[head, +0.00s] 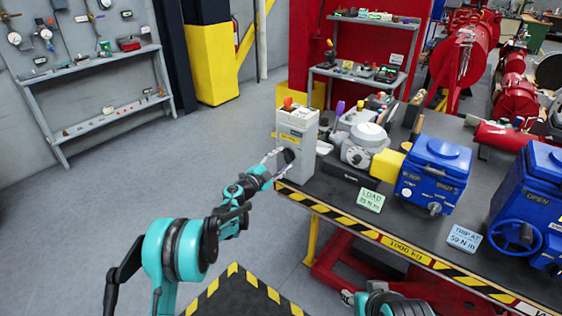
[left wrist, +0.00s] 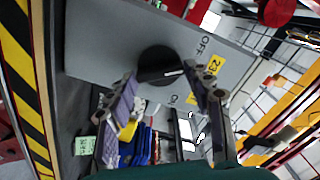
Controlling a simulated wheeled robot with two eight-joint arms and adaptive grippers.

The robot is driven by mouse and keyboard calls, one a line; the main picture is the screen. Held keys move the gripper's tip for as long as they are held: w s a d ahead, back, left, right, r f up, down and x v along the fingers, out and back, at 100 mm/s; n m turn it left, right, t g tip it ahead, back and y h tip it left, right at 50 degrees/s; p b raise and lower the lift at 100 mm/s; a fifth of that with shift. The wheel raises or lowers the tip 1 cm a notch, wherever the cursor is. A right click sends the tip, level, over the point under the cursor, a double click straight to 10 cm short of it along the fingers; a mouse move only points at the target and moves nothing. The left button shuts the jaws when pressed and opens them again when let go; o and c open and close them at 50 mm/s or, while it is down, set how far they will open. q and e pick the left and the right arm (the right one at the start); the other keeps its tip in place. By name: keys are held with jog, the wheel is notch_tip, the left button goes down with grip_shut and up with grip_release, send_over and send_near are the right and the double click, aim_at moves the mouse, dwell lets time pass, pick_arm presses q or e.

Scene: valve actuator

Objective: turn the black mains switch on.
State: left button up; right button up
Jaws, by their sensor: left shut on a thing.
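The black mains switch (left wrist: 157,60) is a round knob with a bar handle on the side of a grey cabinet (head: 298,120). In the left wrist view, "OFF" and "ON" are printed beside the knob. A white mark on the bar lies between the two words, but I cannot tell the exact setting. My left gripper (head: 279,165) is at this side of the cabinet. In the left wrist view its two fingers (left wrist: 168,85) are on either side of the bar, shut on it. The fingers hide part of the bar.
The cabinet stands at the near left corner of the bench, whose edge is striped (head: 365,232). A grey valve actuator (head: 361,148), a blue unit (head: 434,172) and a green load card (head: 370,200) are to its right. The floor left of the bench is clear.

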pick_arm(q)
jog(key=m, duration=1)
jog(key=shift+m, duration=2.1)
jog(key=o, duration=1.1)
jog(key=shift+o, duration=0.2)
